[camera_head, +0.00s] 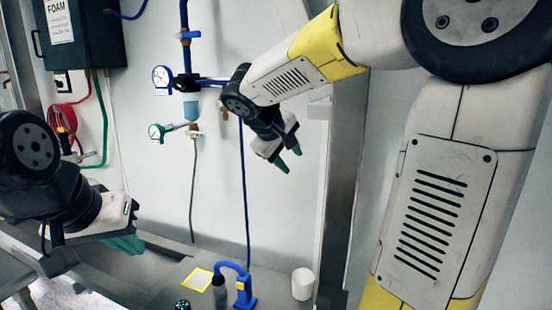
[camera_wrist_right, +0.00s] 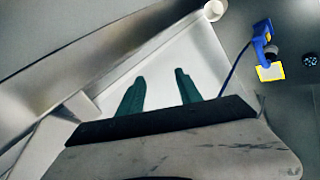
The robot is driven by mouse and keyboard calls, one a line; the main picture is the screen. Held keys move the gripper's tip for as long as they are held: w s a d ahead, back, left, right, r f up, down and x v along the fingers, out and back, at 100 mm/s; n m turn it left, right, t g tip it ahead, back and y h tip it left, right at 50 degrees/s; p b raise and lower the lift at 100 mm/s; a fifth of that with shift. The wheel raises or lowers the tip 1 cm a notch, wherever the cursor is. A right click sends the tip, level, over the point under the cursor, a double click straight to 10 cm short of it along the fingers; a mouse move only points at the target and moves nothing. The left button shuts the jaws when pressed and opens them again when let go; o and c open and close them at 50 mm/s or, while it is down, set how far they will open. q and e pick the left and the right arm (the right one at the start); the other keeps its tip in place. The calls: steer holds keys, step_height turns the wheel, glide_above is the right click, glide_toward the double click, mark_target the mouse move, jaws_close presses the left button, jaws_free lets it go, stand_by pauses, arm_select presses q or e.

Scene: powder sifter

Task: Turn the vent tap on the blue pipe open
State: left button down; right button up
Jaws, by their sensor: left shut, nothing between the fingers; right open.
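A blue pipe (camera_head: 184,60) runs down the white wall in the head view, with a blue fitting (camera_head: 190,35) high on it. A branch goes right behind my right arm. I cannot tell for sure which fitting is the vent tap. My right gripper (camera_head: 289,158) is open and empty, in front of the wall, right of and below the pipe branch, apart from it. Its two green fingers also show in the right wrist view (camera_wrist_right: 160,88), where no tap is visible. My left gripper (camera_head: 128,243) is shut and empty at the lower left, away from the pipe.
A white gauge (camera_head: 161,76) and a green-rimmed gauge (camera_head: 156,131) sit by the pipe. A black box (camera_head: 90,35) hangs upper left. Below stand a blue device (camera_head: 244,290), a yellow-edged card (camera_head: 198,279) and a white cup (camera_head: 302,284). A metal post (camera_head: 340,190) is at right.

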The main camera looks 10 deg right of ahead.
mark_target(227, 104)
steer(key=shift+w+f, duration=0.2)
steer(key=shift+w, duration=0.05)
steer(key=c, duration=0.6)
steer(key=w+f+n+h, duration=0.1)
steer(key=w+n, duration=0.1)
steer(key=w+a+f+n, duration=0.1)
steer(key=w+n, duration=0.1)
steer(key=w+f+n+h, duration=0.1)
steer(key=w+f+n, duration=0.1)
steer(key=shift+w+a+t+h, duration=0.2)
steer(key=shift+t+h, duration=0.1)
steer(key=shift+t, duration=0.1)
jaws_close()
steer(key=w+a+r+n+t+h, duration=0.1)
steer(key=w+a+r+n+t, duration=0.3)
steer(key=a+n, duration=0.45)
steer(key=w+a+r+n+t+h, duration=0.1)
steer(key=w+a+n+t, duration=0.5)
steer(key=a+n, duration=0.3)
steer(key=w+d+r+n, duration=0.1)
steer(key=w+d+r, duration=0.5)
steer(key=w, duration=0.2)
steer(key=shift+w+r, duration=0.25)
steer(key=shift+r, duration=0.1)
